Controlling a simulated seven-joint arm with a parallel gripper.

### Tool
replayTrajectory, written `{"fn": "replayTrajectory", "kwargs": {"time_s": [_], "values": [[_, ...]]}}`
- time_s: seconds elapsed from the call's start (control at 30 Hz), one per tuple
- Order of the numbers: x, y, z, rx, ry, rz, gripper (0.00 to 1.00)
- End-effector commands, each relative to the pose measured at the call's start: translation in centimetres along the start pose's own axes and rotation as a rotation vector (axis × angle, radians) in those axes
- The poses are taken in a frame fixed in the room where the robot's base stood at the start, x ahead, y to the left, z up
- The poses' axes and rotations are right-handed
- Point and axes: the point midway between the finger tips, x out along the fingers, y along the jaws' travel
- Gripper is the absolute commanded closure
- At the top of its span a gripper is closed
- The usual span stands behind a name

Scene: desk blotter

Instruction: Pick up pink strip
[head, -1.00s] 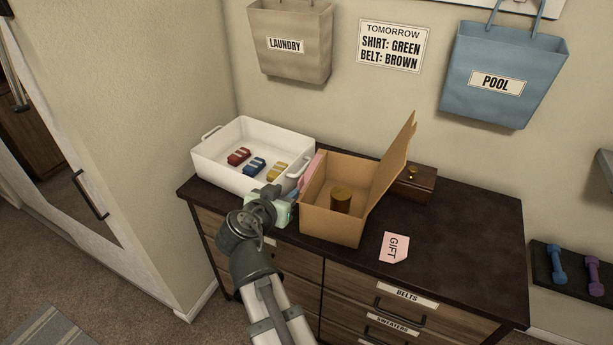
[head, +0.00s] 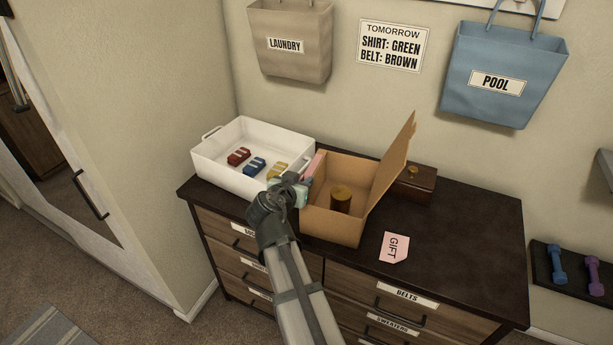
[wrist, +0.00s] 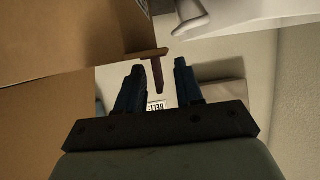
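The pink strip (head: 313,164) stands at the left side of the cardboard box, in the gap beside the white tray. Its lower part is hidden behind my gripper in the head view. My gripper (head: 301,184) is low in that gap, close to the strip. In the wrist view my gripper (wrist: 156,78) has its two dark fingers apart. A shaded reddish-brown T-shaped piece (wrist: 153,74) shows between them; it looks like the strip, but the shadow hides its colour. I cannot tell if a finger touches it.
The open cardboard box (head: 331,227) holds a brown roll (head: 341,199). The white tray (head: 222,172) holds red, blue and yellow items. A wooden box (head: 416,184) stands behind, and a pink GIFT tag (head: 394,248) lies in front. The dresser's right side is clear.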

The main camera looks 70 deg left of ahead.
Motion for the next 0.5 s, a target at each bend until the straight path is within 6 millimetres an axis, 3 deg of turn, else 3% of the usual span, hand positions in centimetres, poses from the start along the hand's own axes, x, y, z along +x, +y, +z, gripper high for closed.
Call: {"fn": "replayTrajectory", "kwargs": {"time_s": [0.27,0.5], "values": [[0.58,0.03,-0.02,0.000,0.001,-0.001,0.64],[0.56,0.03,-0.02,0.000,0.001,0.000,0.86]]}}
